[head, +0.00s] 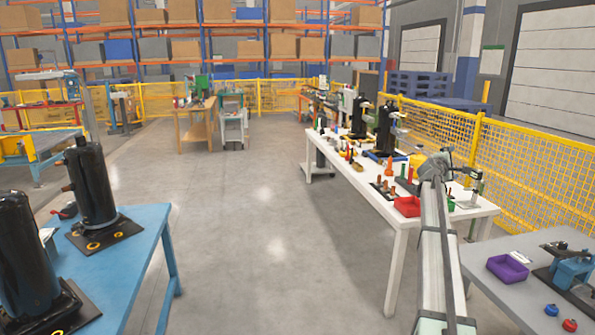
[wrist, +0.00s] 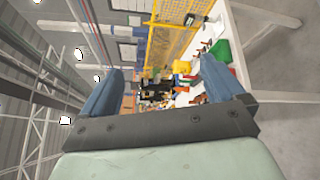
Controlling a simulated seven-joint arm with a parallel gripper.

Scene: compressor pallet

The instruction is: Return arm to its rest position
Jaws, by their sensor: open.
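My gripper (wrist: 163,80) shows in the wrist view with its two blue fingers spread apart and nothing held between them. In the head view my arm reaches forward from the lower right, and its grey end (head: 436,168) is over the white table (head: 396,212), apart from the compressors there. The gripper's fingers are too small to make out in the head view. The wrist view is turned on its side and looks out past the fingers at the white table's things, the yellow fence and the hall.
Black compressors (head: 90,185) stand on the blue table (head: 145,248) at the left. A red bin (head: 407,207) is on the white table close to my arm. A purple bin (head: 507,268) is on the grey table at the right. The middle floor (head: 250,220) is clear.

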